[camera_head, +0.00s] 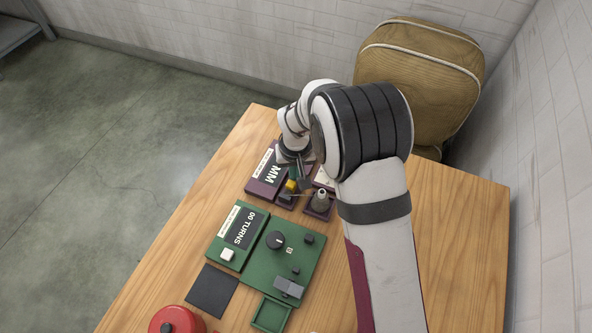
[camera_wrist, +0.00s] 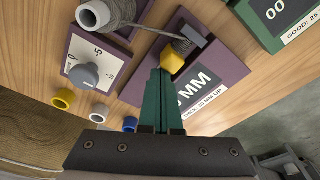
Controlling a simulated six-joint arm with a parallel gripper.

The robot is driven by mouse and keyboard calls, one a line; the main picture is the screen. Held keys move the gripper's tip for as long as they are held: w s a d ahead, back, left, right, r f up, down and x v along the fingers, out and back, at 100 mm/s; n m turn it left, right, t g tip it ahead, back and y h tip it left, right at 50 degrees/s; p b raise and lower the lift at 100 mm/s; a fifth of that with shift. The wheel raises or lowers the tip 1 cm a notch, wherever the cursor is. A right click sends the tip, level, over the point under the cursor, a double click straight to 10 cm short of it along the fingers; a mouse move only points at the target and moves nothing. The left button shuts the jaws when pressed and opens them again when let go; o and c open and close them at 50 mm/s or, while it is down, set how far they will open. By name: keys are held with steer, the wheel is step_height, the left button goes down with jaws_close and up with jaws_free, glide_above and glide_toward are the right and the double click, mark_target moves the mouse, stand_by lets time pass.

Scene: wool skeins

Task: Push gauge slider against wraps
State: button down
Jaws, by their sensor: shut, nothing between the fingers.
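The purple gauge (camera_wrist: 218,62) with its dark MM display lies on the table; it also shows in the head view (camera_head: 257,187). Its yellow slider (camera_wrist: 172,61) sits beside grey wool wraps (camera_wrist: 184,45) on a thin bar. In the head view the slider (camera_head: 291,186) is partly hidden by my gripper. My gripper (camera_wrist: 160,76) has its green fingers shut and empty, with the tips right at the slider's near side. I cannot tell whether they touch it, or whether a small gap separates the slider from the wraps.
A purple panel with a grey knob (camera_wrist: 88,76) and a wool spool (camera_wrist: 93,15) are close by. Loose yellow (camera_wrist: 62,98), white (camera_wrist: 99,112) and blue (camera_wrist: 130,124) rings lie near it. A green turns counter (camera_head: 236,236) and red round object (camera_head: 176,320) stand nearer the front.

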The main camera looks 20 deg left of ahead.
steer(key=shift+w+r, duration=0.1)
step_height(320, 180, up, 8)
stand_by(0.5)
steer(key=s+d+r+m, duration=0.3)
steer(key=s+d+r, duration=0.2)
steer(key=d, duration=0.4)
steer(key=s+d+r+m, duration=0.3)
steer(key=s+d+r, duration=0.25)
steer(key=d, duration=0.35)
steer(key=s+d+m, duration=0.2)
steer(key=s+d, duration=0.1)
steer(key=s, duration=0.4)
steer(key=s+d+m+g+y, duration=0.1)
steer(key=s+d+m, duration=0.2)
steer(key=s, duration=0.4)
steer(key=shift+d+m+g, duration=0.3)
steer(key=shift+d, duration=0.05)
